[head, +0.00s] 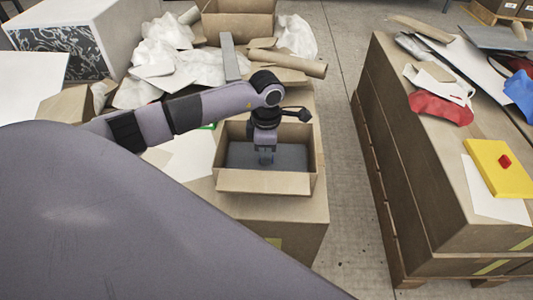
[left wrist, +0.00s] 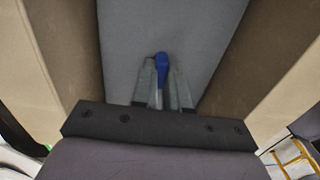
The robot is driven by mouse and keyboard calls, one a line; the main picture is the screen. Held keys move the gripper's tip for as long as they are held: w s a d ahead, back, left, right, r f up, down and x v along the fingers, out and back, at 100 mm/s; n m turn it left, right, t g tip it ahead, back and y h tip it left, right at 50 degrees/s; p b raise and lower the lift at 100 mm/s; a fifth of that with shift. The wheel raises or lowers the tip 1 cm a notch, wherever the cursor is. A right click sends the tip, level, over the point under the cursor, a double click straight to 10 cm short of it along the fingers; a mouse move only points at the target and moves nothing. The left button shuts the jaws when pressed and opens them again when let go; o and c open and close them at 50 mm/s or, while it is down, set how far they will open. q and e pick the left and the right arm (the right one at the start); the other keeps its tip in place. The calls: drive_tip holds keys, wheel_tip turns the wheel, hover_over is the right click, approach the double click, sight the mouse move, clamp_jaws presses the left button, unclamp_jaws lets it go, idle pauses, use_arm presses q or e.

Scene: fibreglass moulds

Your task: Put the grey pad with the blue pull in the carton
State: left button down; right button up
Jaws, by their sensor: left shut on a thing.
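The grey pad (head: 293,157) lies low inside the open carton (head: 265,181), between its walls. In the left wrist view the grey pad (left wrist: 170,28) fills the space between the brown carton walls (left wrist: 62,45). Its blue pull (left wrist: 162,66) stands between the fingers of my left gripper (left wrist: 164,80). In the head view my left gripper (head: 266,160) reaches down into the carton and is shut on the blue pull. Whether the pad rests fully on the carton's bottom I cannot tell. My right gripper is not in view.
A yellow pad with a red pull (head: 496,168) lies on the large box at right, near red cloth (head: 440,108). White wrapping (head: 165,50), a cardboard tube (head: 290,62) and another open carton (head: 238,22) stand behind. Floor shows between the stacks.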

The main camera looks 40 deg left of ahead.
use_arm(q)
drive_tip(key=shift+f, duration=0.2)
drive_tip(key=c, duration=1.1)
unclamp_jaws()
drive_tip(key=shift+c, duration=0.2)
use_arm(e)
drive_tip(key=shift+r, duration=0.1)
